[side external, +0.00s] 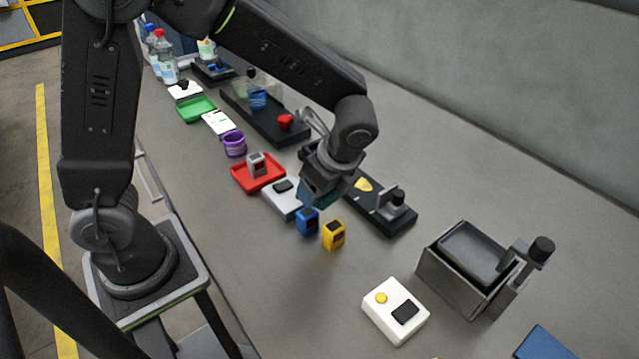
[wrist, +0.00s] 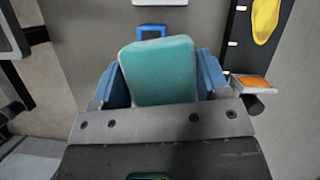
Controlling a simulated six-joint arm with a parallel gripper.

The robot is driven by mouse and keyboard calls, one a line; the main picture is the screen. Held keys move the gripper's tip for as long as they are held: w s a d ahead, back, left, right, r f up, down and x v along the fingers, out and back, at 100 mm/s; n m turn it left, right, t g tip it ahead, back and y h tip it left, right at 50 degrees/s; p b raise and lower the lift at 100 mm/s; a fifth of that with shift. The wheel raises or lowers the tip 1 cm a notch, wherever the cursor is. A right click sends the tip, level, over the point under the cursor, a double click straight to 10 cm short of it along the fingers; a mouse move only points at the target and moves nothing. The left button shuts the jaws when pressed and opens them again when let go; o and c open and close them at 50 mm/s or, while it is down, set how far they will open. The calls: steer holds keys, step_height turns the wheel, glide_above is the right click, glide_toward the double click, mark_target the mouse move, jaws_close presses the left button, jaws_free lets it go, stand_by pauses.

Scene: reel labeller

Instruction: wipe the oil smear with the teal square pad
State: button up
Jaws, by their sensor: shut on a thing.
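My gripper (side external: 318,190) is shut on the teal square pad (wrist: 158,70) and holds it above the bench. In the wrist view the pad sits between the two blue fingers and tilts slightly. In the side view the pad is mostly hidden by the gripper. A glossy yellow patch (side external: 363,184), which looks like the oil smear, lies on the black base plate (side external: 388,217) just right of my gripper. The patch (wrist: 265,18) also shows at the top right of the wrist view, apart from the pad.
Blue (side external: 307,221) and yellow (side external: 333,235) small boxes stand just below my gripper. A post with a black knob (side external: 396,197) rises from the black plate. A red tray (side external: 257,173) is to the left. A grey metal bin (side external: 466,270) and white button box (side external: 396,310) are front right.

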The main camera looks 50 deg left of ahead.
steer(key=n, duration=0.1)
steer(key=w+n+g, duration=0.1)
steer(key=shift+a+f+n, duration=0.1)
steer(key=shift+f+n, duration=0.1)
steer(key=shift+n, duration=0.1)
steer(key=w+a+n+g+h, duration=0.25)
steer(key=w+n+h, duration=0.25)
steer(key=n, duration=1)
steer(key=n+t+h, duration=0.4)
steer(key=n, duration=1.2)
glide_toward(372, 196)
steer(key=a+r, duration=0.2)
steer(key=a, duration=0.3)
steer(key=shift+s+d+f, duration=0.1)
steer(key=shift+f, duration=1.7)
steer(key=shift+d+f, duration=0.1)
steer(key=shift+f, duration=1.75)
steer(key=shift+d+f, duration=0.5)
steer(key=shift+f, duration=0.1)
steer(key=shift+c, duration=0.4)
steer(key=shift+d, duration=3)
steer(key=shift+a, duration=3.5)
step_height(372, 196, up, 8)
